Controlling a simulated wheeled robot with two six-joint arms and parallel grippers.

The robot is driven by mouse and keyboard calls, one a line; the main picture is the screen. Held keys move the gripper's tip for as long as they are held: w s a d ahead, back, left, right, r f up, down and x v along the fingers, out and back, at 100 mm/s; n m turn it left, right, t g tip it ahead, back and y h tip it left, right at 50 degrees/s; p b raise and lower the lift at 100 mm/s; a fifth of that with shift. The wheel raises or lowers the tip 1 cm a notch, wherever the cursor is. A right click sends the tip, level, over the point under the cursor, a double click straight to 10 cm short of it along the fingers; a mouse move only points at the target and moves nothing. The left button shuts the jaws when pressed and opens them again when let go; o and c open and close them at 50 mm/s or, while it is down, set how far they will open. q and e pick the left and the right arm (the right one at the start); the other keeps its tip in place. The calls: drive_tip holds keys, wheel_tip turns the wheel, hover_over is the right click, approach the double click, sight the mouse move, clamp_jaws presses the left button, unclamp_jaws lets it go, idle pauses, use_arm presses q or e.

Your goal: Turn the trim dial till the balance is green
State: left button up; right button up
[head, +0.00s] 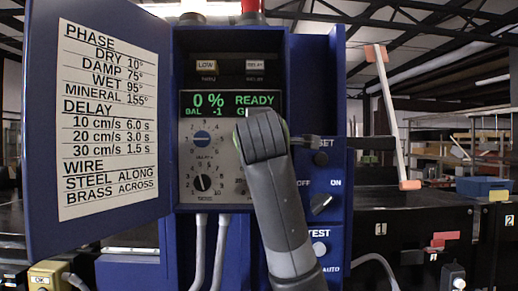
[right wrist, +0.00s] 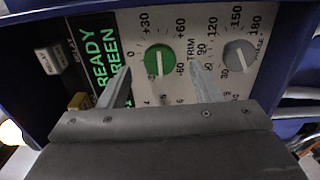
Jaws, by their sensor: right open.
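The green trim dial (right wrist: 160,60), with a pale pointer line, sits on the light panel in the right wrist view. My right gripper (right wrist: 163,72) is open, with one finger on each side of the dial; I cannot tell whether they touch it. In the head view my right wrist covers the trim dial. In the right wrist view the display (right wrist: 101,60) shows READY and GREEN. My left gripper is not in view.
A grey phase dial (right wrist: 240,57) is beside the trim dial. The open cabinet door (head: 42,150) carries a settings chart (head: 108,120). A switch (head: 320,204) is on the right.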

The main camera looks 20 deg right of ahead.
drive_tip(key=b+v, duration=0.4)
drive_tip(key=v, duration=0.9)
drive_tip(key=shift+b, duration=0.4)
